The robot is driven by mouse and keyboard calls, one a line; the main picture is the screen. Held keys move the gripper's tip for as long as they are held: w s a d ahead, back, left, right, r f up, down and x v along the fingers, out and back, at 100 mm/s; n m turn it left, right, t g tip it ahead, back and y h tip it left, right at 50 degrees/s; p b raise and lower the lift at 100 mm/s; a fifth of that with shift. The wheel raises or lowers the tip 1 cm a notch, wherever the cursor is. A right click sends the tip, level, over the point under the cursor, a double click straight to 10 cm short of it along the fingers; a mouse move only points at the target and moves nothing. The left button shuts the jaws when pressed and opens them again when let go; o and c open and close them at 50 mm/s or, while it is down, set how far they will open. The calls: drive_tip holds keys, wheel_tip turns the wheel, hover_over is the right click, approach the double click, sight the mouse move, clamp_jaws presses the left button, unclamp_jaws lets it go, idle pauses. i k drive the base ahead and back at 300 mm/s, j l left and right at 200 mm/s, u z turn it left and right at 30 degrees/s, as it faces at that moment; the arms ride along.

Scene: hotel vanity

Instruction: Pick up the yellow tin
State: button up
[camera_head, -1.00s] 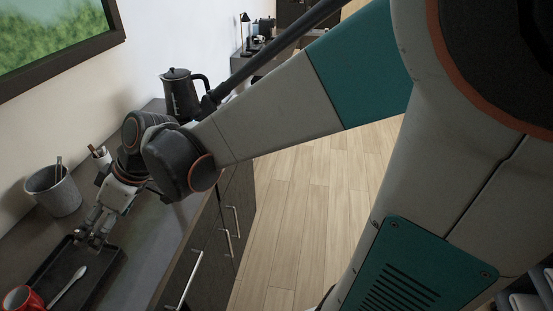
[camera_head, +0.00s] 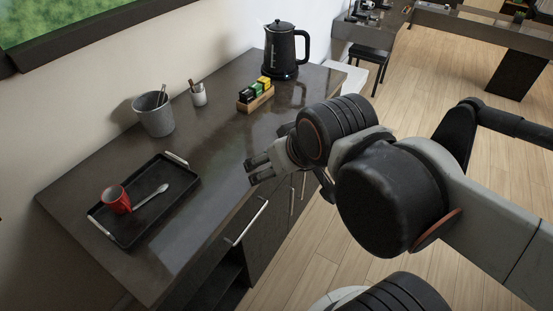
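A small yellow tin (camera_head: 264,82) stands in a wooden holder (camera_head: 256,103) on the dark counter, left of the black kettle. It shares the holder with a green tin (camera_head: 256,88) and a black tin (camera_head: 246,97). My gripper (camera_head: 252,171) is above the front edge of the counter, nearer the camera than the holder and well apart from it. Its fingers point left and appear spread, with nothing visible between them.
A black kettle (camera_head: 281,50) stands right behind the holder. A grey bucket (camera_head: 154,115) and a white cup (camera_head: 198,96) stand along the wall. A black tray (camera_head: 152,216) holds a red mug (camera_head: 116,199) and a spoon (camera_head: 150,195). The counter between tray and holder is clear.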

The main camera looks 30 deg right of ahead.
sight(265, 81)
drive_tip(key=i+l+u, duration=0.1)
drive_tip(key=l, duration=0.4)
drive_tip(key=i+l+u, duration=0.15)
drive_tip(key=l, duration=0.35)
drive_tip(key=i+l+u, duration=0.1)
drive_tip(key=l, duration=0.45)
drive_tip(key=i+l+u, duration=0.1)
drive_tip(key=l, duration=0.4)
drive_tip(key=i, duration=0.05)
